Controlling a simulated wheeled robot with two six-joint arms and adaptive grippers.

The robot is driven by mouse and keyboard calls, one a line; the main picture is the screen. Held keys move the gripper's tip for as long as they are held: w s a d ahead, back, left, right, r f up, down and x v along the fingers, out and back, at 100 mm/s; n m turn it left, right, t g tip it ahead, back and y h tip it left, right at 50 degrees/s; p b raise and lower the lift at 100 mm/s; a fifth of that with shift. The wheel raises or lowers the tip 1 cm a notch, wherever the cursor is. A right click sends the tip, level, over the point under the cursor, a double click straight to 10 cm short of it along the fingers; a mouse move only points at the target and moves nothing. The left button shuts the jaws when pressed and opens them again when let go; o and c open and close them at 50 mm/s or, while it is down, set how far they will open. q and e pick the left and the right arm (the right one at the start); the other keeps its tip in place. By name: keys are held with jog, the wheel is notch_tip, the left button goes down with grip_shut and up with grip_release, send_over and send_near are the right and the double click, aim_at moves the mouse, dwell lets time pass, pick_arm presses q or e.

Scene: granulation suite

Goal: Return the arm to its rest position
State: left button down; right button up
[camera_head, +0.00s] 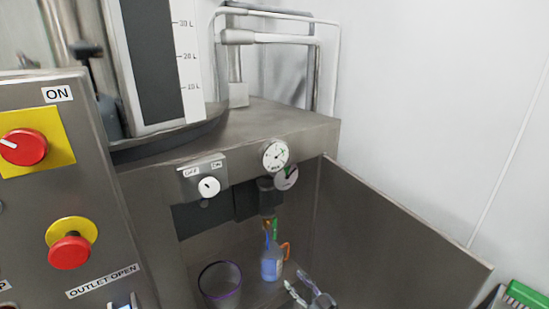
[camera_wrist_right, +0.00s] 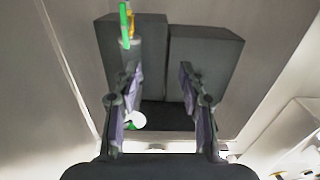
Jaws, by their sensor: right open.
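My right gripper (camera_head: 296,280) is low in the head view, beside the blue bottle and inside the recess of the machine. In the right wrist view its two fingers (camera_wrist_right: 160,85) stand apart with nothing held between them. Two dark blocks (camera_wrist_right: 207,60) lie beyond the fingers, and a green and yellow part (camera_wrist_right: 126,22) shows near the left fingertip. My left gripper is not in view.
A blue bottle (camera_head: 271,265) and a purple-rimmed container (camera_head: 220,283) stand in the recess. Above are a dial gauge (camera_head: 275,155) and an OFF/ON knob (camera_head: 208,187). A side panel (camera_head: 390,235) bounds the right. A control panel (camera_head: 70,190) with red knobs stands left.

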jog(key=s+d+f+m+g+h+p, duration=0.1)
jog(key=s+d+f+m+h, duration=0.15)
jog(key=s+d+f, duration=0.4)
jog(key=s+d+f+m+g+h+p, duration=0.1)
jog(key=s+d+f+m+h, duration=0.2)
jog(key=f, duration=0.6)
jog(key=s+d+f+m+g+h+p, duration=0.1)
jog(key=s+d+f+g+h+p, duration=0.1)
jog(key=s+d+f+h, duration=0.4)
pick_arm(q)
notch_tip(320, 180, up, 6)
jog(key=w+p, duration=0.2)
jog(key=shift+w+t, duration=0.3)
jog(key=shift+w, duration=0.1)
pick_arm(e)
jog(key=s+d+f+g, duration=0.1)
jog(key=s+f+g, duration=0.2)
jog(key=s, duration=0.8)
jog(key=s+d+f+g, duration=0.2)
jog(key=s+f, duration=0.4)
jog(key=s, duration=0.6)
jog(key=s+d+f+g, duration=0.2)
jog(key=s+f+g, duration=0.2)
jog(key=s, duration=0.8)
jog(key=shift+f, duration=0.7)
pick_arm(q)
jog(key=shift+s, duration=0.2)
pick_arm(e)
jog(key=shift+w+m, duration=0.1)
jog(key=shift+m, duration=0.15)
